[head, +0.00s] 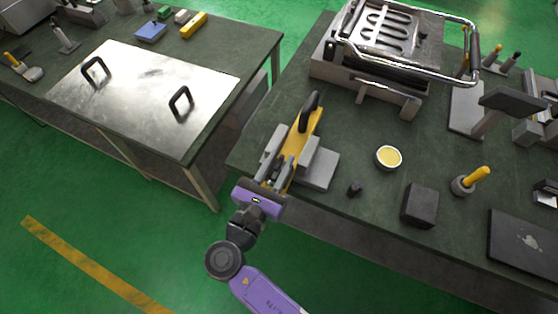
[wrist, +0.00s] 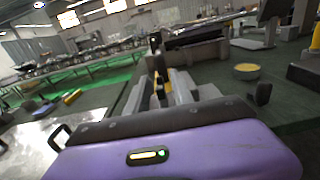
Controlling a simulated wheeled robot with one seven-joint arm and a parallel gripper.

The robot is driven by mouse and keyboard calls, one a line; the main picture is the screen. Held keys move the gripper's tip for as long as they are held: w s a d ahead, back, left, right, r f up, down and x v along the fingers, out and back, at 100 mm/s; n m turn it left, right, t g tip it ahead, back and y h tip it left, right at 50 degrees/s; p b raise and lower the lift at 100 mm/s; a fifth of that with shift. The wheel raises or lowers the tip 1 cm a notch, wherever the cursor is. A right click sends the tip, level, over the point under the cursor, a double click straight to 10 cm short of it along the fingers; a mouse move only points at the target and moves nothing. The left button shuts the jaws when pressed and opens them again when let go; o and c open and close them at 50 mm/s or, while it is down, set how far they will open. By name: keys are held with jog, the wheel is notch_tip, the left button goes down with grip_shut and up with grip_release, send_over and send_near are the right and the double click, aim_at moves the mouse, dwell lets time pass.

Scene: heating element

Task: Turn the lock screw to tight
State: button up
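A yellow fixture (head: 311,125) with a black upright handle (head: 310,105) and grey blocks (head: 320,163) stands at the near left corner of the right-hand bench. My gripper (head: 271,172) is right at its near end, with its purple body (head: 257,199) just off the bench edge. In the wrist view the fixture's yellow strip (wrist: 160,92) lies straight ahead between grey parts. The lock screw cannot be made out clearly; the fingers and the fixture cover that spot. I cannot tell whether the fingers touch or grip anything.
On the right-hand bench (head: 365,230), a small dark knob (head: 354,188), a yellow-topped round tin (head: 388,157) and a dark block (head: 420,205) stand right of the fixture. The left bench holds a steel plate (head: 140,95) with two handles.

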aim_at(275, 171)
jog(key=shift+s, duration=0.15)
jog(key=b+v, duration=0.1)
jog(key=v, duration=0.6)
jog(key=shift+s+a, duration=0.1)
jog(key=shift+s, duration=0.2)
dwell(0.4)
